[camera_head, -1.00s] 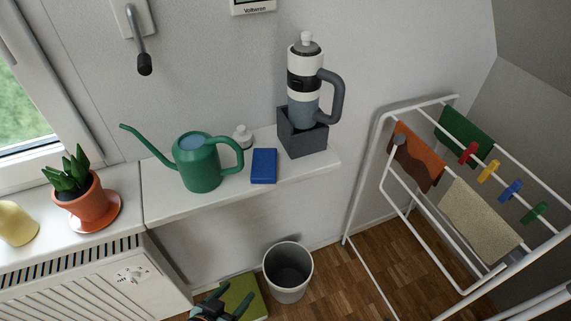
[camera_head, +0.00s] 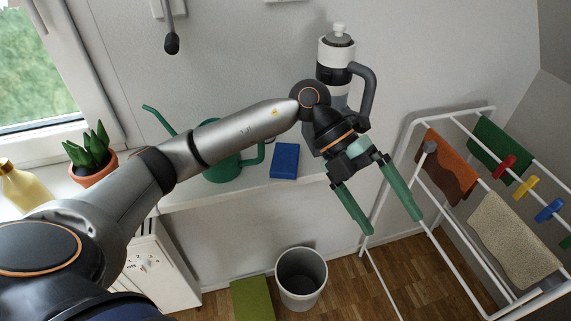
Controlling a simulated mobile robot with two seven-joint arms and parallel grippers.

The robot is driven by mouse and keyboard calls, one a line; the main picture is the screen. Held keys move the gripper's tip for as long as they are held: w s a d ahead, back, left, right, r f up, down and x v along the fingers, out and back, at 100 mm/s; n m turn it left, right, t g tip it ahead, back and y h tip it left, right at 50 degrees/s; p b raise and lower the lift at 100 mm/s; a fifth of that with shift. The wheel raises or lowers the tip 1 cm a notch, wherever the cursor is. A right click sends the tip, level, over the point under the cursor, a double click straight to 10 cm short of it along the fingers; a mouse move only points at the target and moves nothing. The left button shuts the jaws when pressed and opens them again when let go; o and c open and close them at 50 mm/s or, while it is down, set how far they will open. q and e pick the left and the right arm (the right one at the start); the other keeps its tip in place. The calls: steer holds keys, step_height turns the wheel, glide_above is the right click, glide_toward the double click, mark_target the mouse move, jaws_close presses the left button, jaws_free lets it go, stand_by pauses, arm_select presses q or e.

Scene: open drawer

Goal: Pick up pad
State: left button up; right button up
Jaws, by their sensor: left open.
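Two flat things could be the pad. A flat olive-green pad (camera_head: 252,299) lies on the wooden floor, left of the bin, its lower end cut off by the picture's edge. A small blue block (camera_head: 285,161) lies on the white shelf beside the watering can. My left gripper (camera_head: 393,225) is open and empty, its teal fingers pointing down. It hangs in front of the wall, right of the blue block and above and right of the green pad, apart from both. My right gripper is not in view.
A grey bin (camera_head: 301,279) stands right beside the green pad. A white drying rack (camera_head: 409,126) with cloths is at the right. The shelf (camera_head: 215,195) carries a green watering can (camera_head: 222,170) and a large flask (camera_head: 336,55); my arm partly hides them.

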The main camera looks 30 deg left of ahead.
arm_select(q)
steer(key=w+a+n+t+y, duration=0.15)
steer(key=w+a+y, duration=0.35)
steer(key=a, duration=0.6)
steer(key=n+t+y+b, duration=0.2)
steer(key=n+t+y, duration=0.15)
steer(key=y, duration=0.25)
glide_toward(285, 157)
steer(key=shift+w+d+f+g, duration=0.1)
steer(key=shift+w+f+g, duration=0.15)
steer(key=shift+f, duration=0.35)
steer(key=shift+w+d+f+g, duration=0.15)
steer(key=shift+w+f, duration=0.15)
steer(key=shift+f, duration=0.35)
steer(key=f, duration=0.4)
steer(key=w+f, duration=0.1)
steer(key=f, duration=0.1)
steer(key=shift+a+f, duration=0.2)
steer(key=shift+a, duration=0.1)
steer(key=shift+c, duration=0.4)
